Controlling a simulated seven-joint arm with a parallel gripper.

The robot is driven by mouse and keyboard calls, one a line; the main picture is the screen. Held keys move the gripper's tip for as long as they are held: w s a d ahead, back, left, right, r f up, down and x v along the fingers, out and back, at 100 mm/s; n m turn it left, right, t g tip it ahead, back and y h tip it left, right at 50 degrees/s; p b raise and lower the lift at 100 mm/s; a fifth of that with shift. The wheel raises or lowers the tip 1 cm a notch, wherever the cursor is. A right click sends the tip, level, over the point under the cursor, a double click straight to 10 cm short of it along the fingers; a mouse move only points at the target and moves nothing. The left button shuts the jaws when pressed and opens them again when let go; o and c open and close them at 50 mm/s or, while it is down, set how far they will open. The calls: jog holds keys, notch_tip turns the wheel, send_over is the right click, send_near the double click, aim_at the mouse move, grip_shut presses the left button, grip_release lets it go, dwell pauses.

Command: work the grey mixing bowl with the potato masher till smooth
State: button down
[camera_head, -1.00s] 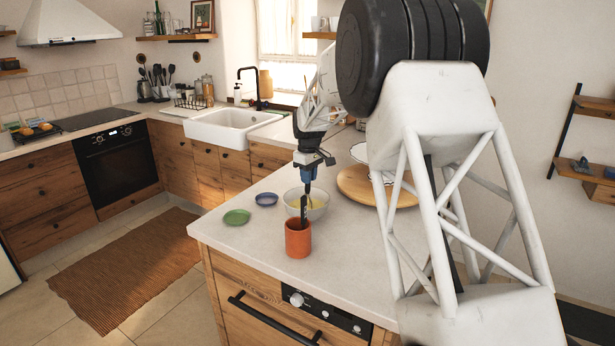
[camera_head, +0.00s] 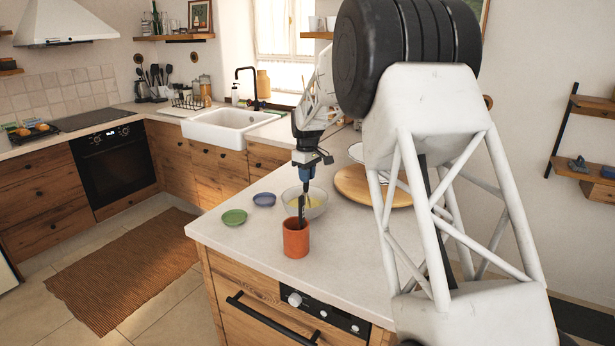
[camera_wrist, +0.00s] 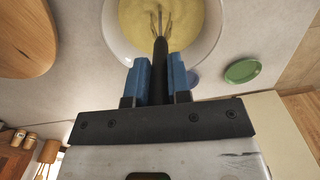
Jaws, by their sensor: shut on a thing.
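The grey mixing bowl (camera_head: 318,207) stands on the island counter with yellow mash inside. It fills the top of the wrist view (camera_wrist: 118,40). My gripper (camera_head: 306,178) is above the bowl. In the wrist view my gripper (camera_wrist: 159,80) has its blue fingers shut on the dark handle of the potato masher (camera_wrist: 160,62). The masher's thin metal tines reach over the yellow mash and seem to touch it; how deep they go I cannot tell. In the head view the masher's lower end is hard to make out.
An orange cup (camera_head: 296,242) stands in front of the bowl, with a dark utensil seemingly upright in it. A green dish (camera_head: 234,217) and a purple dish (camera_head: 264,199) lie left. A round wooden board (camera_head: 352,186) lies right. The counter's front left corner is clear.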

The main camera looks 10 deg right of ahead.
jog(key=shift+w+f, duration=0.15)
jog(key=shift+f, duration=0.05)
dwell(0.3)
jog(key=shift+a, duration=0.15)
jog(key=shift+a, duration=0.6)
jog(key=shift+s+r, duration=0.1)
jog(key=shift+s, duration=0.6)
jog(key=shift+d+r, duration=0.1)
jog(key=shift+d, duration=0.1)
dwell(0.4)
